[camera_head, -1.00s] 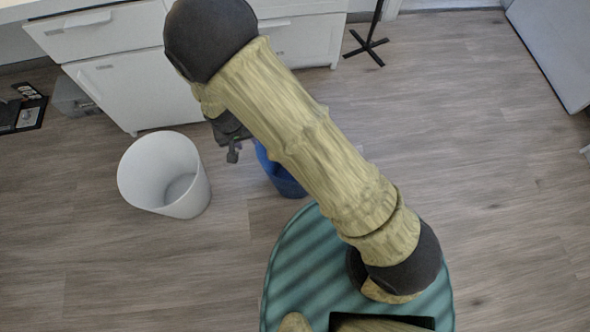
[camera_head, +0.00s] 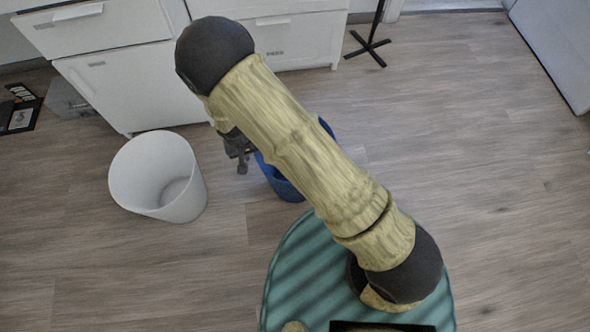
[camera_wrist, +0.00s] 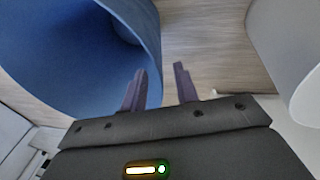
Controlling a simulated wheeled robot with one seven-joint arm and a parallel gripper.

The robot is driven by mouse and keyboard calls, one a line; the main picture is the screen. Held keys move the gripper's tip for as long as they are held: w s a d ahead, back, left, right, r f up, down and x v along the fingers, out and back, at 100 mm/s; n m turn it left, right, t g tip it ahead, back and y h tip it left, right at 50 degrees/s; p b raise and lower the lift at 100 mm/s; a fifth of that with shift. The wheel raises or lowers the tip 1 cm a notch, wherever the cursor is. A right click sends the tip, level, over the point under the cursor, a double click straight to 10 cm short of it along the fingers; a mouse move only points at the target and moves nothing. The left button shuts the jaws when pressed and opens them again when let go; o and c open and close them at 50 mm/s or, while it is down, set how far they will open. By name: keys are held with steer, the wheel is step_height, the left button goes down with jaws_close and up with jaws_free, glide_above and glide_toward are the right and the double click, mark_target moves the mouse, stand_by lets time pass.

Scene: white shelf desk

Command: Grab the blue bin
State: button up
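The blue bin (camera_head: 283,182) stands on the floor, mostly hidden behind my arm in the head view. In the wrist view the blue bin (camera_wrist: 85,50) fills the upper left, with its open mouth and rim curving close to the fingers. My gripper (camera_wrist: 162,80) is open, with its two dark fingers apart and wood floor visible between them. The left finger overlaps the bin's edge in the picture; I cannot tell whether it touches. In the head view my gripper (camera_head: 241,165) is small and partly hidden, just left of the bin.
A white bin (camera_head: 158,178) stands left of the blue bin; its side (camera_wrist: 285,45) shows at the right of the wrist view. White drawer cabinets (camera_head: 130,80) stand behind. A black stand (camera_head: 368,46) is at the back. Floor on the right is clear.

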steer(key=shift+w+f, duration=0.1)
steer(key=shift+f, duration=0.6)
steer(key=shift+d, duration=0.1)
steer(key=f+b, duration=0.2)
steer(key=f, duration=0.1)
steer(key=f+b, duration=0.2)
steer(key=shift+w+d+f, duration=0.1)
steer(key=shift+w+d, duration=0.25)
steer(key=shift+d, duration=0.05)
